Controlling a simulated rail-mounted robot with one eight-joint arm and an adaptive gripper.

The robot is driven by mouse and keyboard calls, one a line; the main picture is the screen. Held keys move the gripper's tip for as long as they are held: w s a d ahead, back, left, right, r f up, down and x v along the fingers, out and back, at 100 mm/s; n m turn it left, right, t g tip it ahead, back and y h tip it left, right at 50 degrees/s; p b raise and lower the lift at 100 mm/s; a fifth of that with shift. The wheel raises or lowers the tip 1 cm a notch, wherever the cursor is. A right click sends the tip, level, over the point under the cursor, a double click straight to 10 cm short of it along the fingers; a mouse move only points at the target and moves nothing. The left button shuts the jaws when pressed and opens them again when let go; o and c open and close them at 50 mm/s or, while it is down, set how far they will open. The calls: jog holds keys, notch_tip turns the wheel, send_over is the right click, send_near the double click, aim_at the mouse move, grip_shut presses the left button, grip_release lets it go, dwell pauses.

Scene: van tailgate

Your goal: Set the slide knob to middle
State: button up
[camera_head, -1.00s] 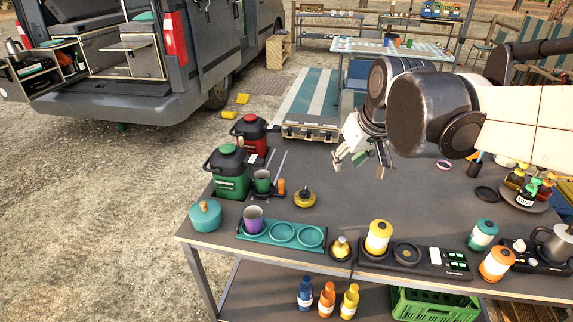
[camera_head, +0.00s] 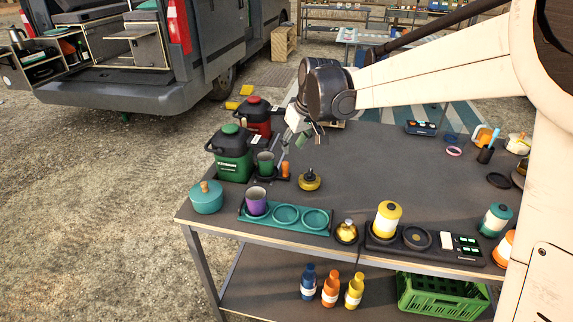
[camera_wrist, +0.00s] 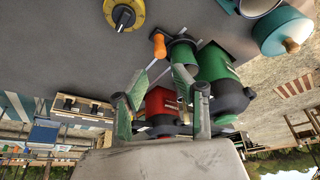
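An orange knob (camera_head: 286,169) stands at the near end of a slide track with pale rails (camera_head: 285,158), beside a green cup. In the wrist view the orange knob (camera_wrist: 159,46) is beyond my fingertips, with a pale rail running down from it. My gripper (camera_head: 303,138) is above the table, behind and slightly right of the orange knob, apart from it. In the wrist view its two fingers (camera_wrist: 158,82) are spread with nothing held between them. My gripper partly hides the far part of the track.
A green cup (camera_head: 265,163), green jug (camera_head: 232,160) and red jug (camera_head: 255,116) stand left of the track. A yellow-and-black dial (camera_head: 309,180) is close on the right. A teal tray (camera_head: 243,221) with a purple cup lies in front. The table's centre is clear.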

aim_at(286, 164)
jog(key=b+x, duration=0.2)
jog(key=x, duration=1)
jog(key=shift+w+f, duration=0.1)
jog(key=shift+f, duration=0.15)
jog(key=shift+c, duration=0.4)
grip_shut()
